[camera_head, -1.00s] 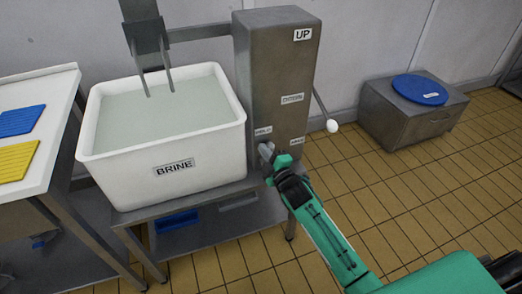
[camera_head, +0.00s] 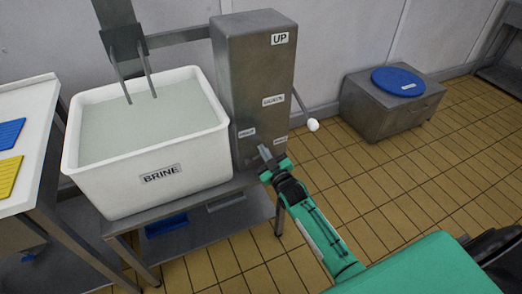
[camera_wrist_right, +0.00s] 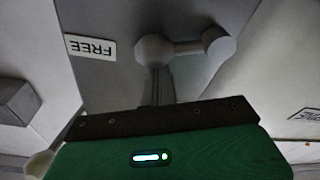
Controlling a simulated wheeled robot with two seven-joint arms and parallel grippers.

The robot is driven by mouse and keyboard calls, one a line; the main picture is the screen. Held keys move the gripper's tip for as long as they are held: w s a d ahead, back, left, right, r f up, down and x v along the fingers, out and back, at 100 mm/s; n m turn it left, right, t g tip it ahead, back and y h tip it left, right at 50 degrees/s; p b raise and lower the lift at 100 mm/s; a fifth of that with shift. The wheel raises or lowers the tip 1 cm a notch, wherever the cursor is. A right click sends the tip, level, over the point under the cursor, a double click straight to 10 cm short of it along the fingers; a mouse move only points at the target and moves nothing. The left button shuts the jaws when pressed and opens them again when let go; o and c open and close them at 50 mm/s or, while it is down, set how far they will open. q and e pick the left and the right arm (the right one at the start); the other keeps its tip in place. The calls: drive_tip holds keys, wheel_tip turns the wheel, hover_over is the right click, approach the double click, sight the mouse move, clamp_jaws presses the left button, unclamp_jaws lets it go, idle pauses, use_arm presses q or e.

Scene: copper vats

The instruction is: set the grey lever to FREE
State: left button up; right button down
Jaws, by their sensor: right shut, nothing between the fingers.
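The grey lever (camera_wrist_right: 190,46) shows in the right wrist view as a round hub with a short arm ending in a rounded knob. The arm points to the picture's right, away from the FREE plate (camera_wrist_right: 90,47), which appears upside down at left. My right gripper (camera_head: 263,151) is shut and empty at the lower front of the metal cabinet (camera_head: 252,85). Its fingers (camera_wrist_right: 157,87) overlap the hub's lower edge in the wrist view; I cannot tell whether they touch. In the head view the lever is not clearly distinguishable near the gripper. My left gripper is not in view.
The white BRINE vat (camera_head: 150,175) stands left of the cabinet on a metal stand. A thin rod with a white ball (camera_head: 313,125) sticks out at the cabinet's right, below the UP plate (camera_head: 279,39). A grey box (camera_head: 385,112) with a blue lid stands farther right. Tiled floor (camera_head: 350,190) is clear.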

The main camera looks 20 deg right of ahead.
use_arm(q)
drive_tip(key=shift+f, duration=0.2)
use_arm(e)
drive_tip(key=shift+d+f+m, duration=0.2)
drive_tip(key=shift+m, duration=0.3)
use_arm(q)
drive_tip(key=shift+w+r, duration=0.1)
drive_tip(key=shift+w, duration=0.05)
use_arm(e)
drive_tip(key=shift+f, duration=0.1)
